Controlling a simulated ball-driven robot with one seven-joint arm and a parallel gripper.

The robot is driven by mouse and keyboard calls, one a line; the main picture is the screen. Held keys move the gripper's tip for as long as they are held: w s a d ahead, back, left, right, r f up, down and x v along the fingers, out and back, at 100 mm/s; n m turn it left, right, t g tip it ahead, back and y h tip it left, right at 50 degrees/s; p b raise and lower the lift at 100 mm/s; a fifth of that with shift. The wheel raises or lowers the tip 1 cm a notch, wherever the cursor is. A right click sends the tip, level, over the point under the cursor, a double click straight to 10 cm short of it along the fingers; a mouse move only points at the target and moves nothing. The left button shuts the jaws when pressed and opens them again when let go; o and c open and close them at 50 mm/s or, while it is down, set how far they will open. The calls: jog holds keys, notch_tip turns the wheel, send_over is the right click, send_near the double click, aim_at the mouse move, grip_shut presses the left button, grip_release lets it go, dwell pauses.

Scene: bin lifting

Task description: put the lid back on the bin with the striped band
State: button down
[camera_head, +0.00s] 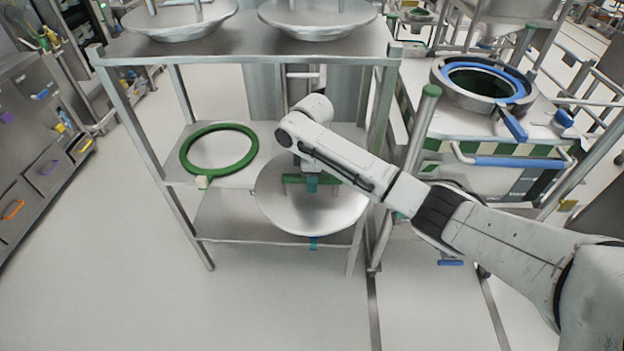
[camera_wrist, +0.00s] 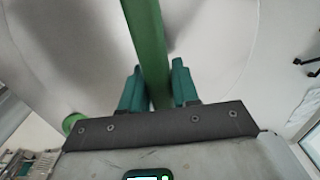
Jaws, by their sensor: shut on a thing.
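A round steel lid (camera_head: 290,212) with a green bar handle (camera_head: 297,179) is at the right of the rack's middle shelf, its near part overlapping the shelf's front edge in the picture. My gripper (camera_head: 312,184) is shut on the handle; in the wrist view the teal fingers of my gripper (camera_wrist: 156,90) stand either side of the green handle (camera_wrist: 148,45). I cannot tell whether the lid touches the shelf. The bin with the green-and-white striped band (camera_head: 500,148) stands at the right. Its round mouth is uncovered, with a blue ring (camera_head: 520,84) around it.
The steel rack (camera_head: 222,243) has posts close to the lid. A green ring (camera_head: 251,153) lies left of the lid on the middle shelf. Two steel bowl-shaped things (camera_head: 180,22) (camera_head: 318,20) are on top. A post with a green cap (camera_head: 421,125) stands between rack and bin.

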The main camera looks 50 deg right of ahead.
jog(key=shift+w+d+r, duration=0.1)
jog(key=shift+r, duration=1.75)
